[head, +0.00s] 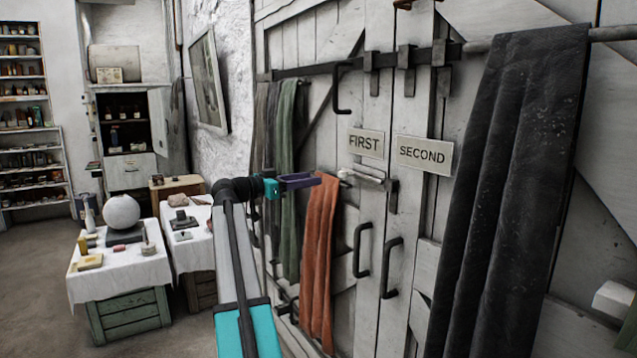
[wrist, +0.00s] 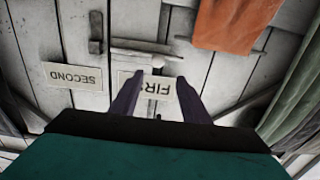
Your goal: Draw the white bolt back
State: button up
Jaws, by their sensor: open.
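The white bolt (head: 362,178) is mounted on the plank door just below the sign FIRST. Its right end lies close to a dark bracket (head: 394,194) at the seam between the doors; I cannot tell whether it sits inside. In the wrist view the bolt (wrist: 143,49) appears upside down, beyond the fingertips, with the dark bracket to its left. My gripper (head: 301,180) is open and empty, left of the bolt and apart from it in the head view. Its two purple fingers (wrist: 157,88) frame part of the FIRST sign in the wrist view.
An orange cloth (head: 318,255) hangs just below and right of my gripper. A long black bar (head: 330,68) with a handle crosses the doors above. Dark door handles (head: 362,250) stick out below. A large dark cloth (head: 510,180) hangs at right. Cloth-covered tables (head: 120,268) stand left.

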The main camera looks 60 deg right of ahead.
jog(key=shift+v, duration=1.35)
